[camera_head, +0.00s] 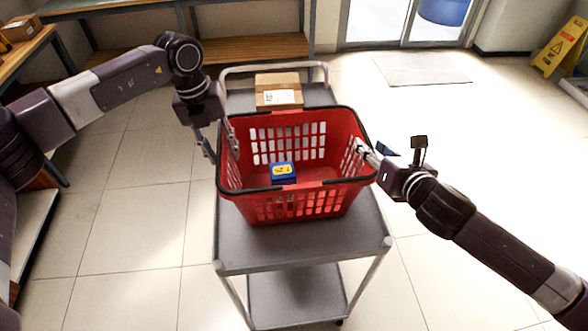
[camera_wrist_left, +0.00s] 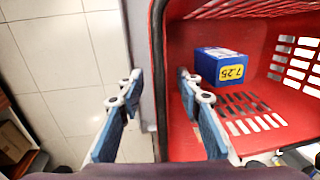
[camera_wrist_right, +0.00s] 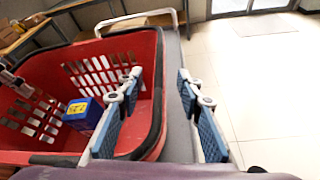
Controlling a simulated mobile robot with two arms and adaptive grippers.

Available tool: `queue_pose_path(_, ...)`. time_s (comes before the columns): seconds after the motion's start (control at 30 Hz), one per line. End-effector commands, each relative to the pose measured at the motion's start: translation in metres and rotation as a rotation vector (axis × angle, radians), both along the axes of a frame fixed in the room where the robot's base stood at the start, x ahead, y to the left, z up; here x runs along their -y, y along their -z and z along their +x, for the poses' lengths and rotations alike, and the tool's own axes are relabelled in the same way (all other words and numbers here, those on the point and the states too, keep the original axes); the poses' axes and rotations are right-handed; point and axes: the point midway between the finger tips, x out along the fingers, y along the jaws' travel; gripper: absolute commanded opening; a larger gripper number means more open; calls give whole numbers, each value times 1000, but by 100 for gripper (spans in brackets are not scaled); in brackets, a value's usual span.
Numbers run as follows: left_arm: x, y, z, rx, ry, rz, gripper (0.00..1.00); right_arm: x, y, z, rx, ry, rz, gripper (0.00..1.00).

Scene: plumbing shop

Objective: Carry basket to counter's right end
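The red basket (camera_head: 300,207) with a dark rim stands on a grey cart (camera_head: 300,247). A blue box with a yellow 7.25 label (camera_head: 283,174) lies inside it; the box also shows in the left wrist view (camera_wrist_left: 218,66). My left gripper (camera_head: 221,148) is open at the basket's left wall, one finger outside and one inside. My right gripper (camera_head: 372,152) is open at the right wall, one finger inside and one outside. In both wrist views, gaps show between the fingers and the wall. I cannot identify the counter.
A cardboard box (camera_head: 279,92) sits on the cart behind the basket. Wooden shelving (camera_head: 250,47) stands at the back, and a bench with boxes (camera_head: 22,28) at the far left. A yellow floor sign (camera_head: 560,45) is at the back right. Tiled floor beside the cart is clear.

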Motion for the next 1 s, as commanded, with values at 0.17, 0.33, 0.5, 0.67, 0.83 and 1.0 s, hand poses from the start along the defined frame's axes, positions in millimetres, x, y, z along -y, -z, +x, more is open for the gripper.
queue_pose_path(0.17,1,7,1,1,0,-1,32,-2,2,7,0,0,-1,34)
queue_pose_path(0.33,1,7,1,1,0,-1,32,-2,3,6,0,-1,0,34)
queue_pose_path(0.5,1,7,0,1,0,-1,22,-2,3,6,0,0,-1,23)
queue_pose_path(0.67,1,7,0,1,0,-1,4,-2,3,6,0,0,-1,5)
queue_pose_path(0.83,1,7,0,1,0,0,0,-2,3,6,0,0,-1,0)
queue_pose_path(1.0,0,7,0,1,0,1,0,-2,3,6,-1,0,0,0)
